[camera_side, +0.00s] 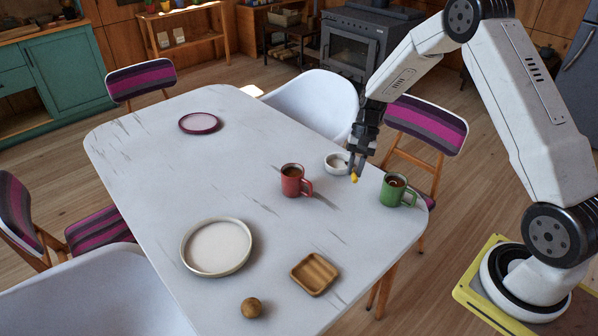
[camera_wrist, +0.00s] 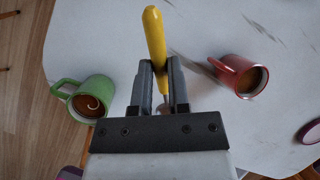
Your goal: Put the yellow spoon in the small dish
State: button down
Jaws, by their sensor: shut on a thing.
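The yellow spoon (camera_wrist: 154,35) is held between the fingers of my gripper (camera_wrist: 163,75), its yellow handle reaching out past the fingertips in the wrist view. In the side view only a small yellow part of the spoon (camera_side: 354,177) shows below my gripper (camera_side: 356,165). The small dish (camera_side: 335,162), white and round, stands on the table just left of my gripper in the side view. I cannot make it out in the wrist view. How far the spoon is above the table is hard to tell.
A red mug (camera_side: 292,181) stands left of my gripper and a green mug (camera_side: 393,190) to the right, both filled. A large plate (camera_side: 186,250), a square wooden dish (camera_side: 316,273), a brown ball (camera_side: 251,308) and a purple-rimmed plate (camera_side: 199,123) are farther off. The table's middle is clear.

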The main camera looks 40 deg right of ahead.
jog(key=s+d+r+n+t+h, duration=0.1)
jog(key=s+d+n+h, duration=0.1)
jog(key=d+n+h, duration=0.2)
jog(key=shift+s+d+r+n+t+h, duration=0.15)
jog(key=shift+s+d+n+t+h, duration=0.2)
jog(key=shift+d+n, duration=0.35)
jog(key=shift+w, duration=0.1)
jog(key=shift+w+d+f, duration=0.7)
jog(key=shift+w+f, duration=0.9)
jog(key=shift+w, duration=0.55)
jog(key=shift+w+d+f, duration=0.65)
jog(key=shift+w+f, duration=0.9)
jog(key=shift+w, duration=0.6)
jog(key=shift+w+d+f, duration=0.7)
jog(key=shift+w+f, duration=0.9)
jog(key=shift+w, duration=0.55)
jog(key=shift+w+f, duration=0.15)
jog(key=shift+f, duration=1.65)
jog(key=shift+f, duration=0.1)
